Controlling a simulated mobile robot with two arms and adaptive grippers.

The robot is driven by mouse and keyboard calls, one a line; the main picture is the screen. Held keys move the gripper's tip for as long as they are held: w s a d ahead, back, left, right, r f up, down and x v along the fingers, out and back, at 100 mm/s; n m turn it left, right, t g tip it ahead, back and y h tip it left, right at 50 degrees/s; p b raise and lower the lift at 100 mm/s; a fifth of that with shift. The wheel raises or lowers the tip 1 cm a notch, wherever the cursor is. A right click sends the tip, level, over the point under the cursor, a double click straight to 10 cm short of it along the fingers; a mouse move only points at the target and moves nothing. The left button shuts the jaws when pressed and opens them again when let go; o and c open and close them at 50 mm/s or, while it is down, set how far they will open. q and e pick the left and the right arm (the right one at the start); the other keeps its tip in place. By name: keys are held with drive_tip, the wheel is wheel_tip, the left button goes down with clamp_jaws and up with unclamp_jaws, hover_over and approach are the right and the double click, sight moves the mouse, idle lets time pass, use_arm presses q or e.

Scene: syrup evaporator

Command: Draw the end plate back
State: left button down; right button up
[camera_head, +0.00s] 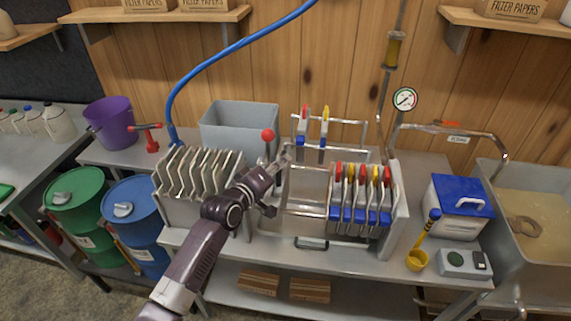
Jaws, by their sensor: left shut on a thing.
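The filter press frame (307,209) stands on the steel bench. Several white plates (361,203) with coloured tops and blue lower parts stand toward its right end, against a pale upright head (396,210). My left arm reaches in from the lower left. Its gripper (284,156) is shut at the left end of the frame, apparently on the upper part of the grey end plate, which my wrist mostly hides. A red ball knob (267,135) on a lever stands just left of the gripper. The frame between the gripper and the plates is open. My right gripper is out of view.
A rack of pale plates (198,172) stands left of my wrist. A grey bin (240,128) and a back rack with two plates (324,122) stand behind.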

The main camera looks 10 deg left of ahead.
use_arm(q)
drive_tip(key=c, duration=2)
unclamp_jaws()
drive_tip(key=shift+c, duration=0.2)
drive_tip(key=shift+o, duration=0.4)
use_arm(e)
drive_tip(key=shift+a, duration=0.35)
use_arm(q)
drive_tip(key=shift+s, duration=0.3)
drive_tip(key=v, duration=1.1)
drive_tip(key=shift+s, duration=0.15)
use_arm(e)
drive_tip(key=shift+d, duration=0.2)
use_arm(q)
drive_tip(key=shift+a, duration=0.15)
